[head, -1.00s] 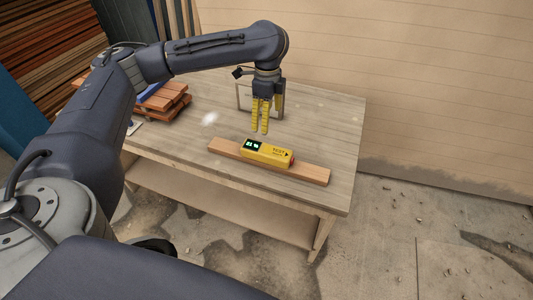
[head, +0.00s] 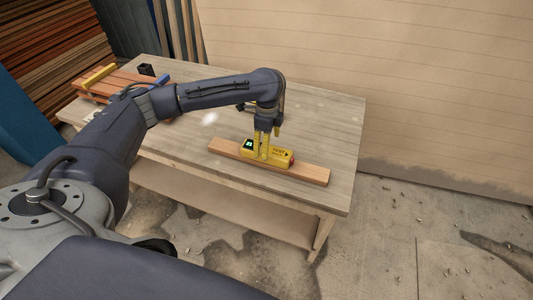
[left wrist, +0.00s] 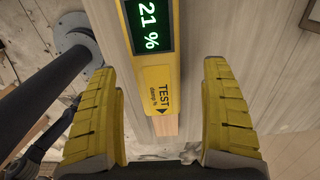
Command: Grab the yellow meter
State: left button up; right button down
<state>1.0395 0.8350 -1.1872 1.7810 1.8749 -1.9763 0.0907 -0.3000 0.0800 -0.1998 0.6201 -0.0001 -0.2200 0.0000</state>
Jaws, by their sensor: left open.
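The yellow meter (head: 279,156) lies on a wooden plank (head: 312,173) on the table in the head view. In the left wrist view the meter (left wrist: 158,82) shows a lit screen reading 21 % and the word TEST. My left gripper (head: 264,156) points down at the meter, its yellow fingers hiding part of it. In the left wrist view the open fingers of my left gripper (left wrist: 164,115) stand on either side of the meter, with a gap on each side. My right gripper is not in view.
The table (head: 210,90) is mostly clear around the plank. Stacked reddish boards (head: 122,84) with a yellow and a blue clamp-like item lie at its back left. A pale panelled wall (head: 400,80) stands behind.

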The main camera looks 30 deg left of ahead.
pick_arm(q)
jog(key=shift+s+f, duration=0.2)
jog(key=shift+f, duration=2.4)
jog(key=shift+c, duration=0.4)
jog(key=c, duration=1.5)
jog(key=shift+r, duration=0.1)
jog(key=shift+c, duration=0.2)
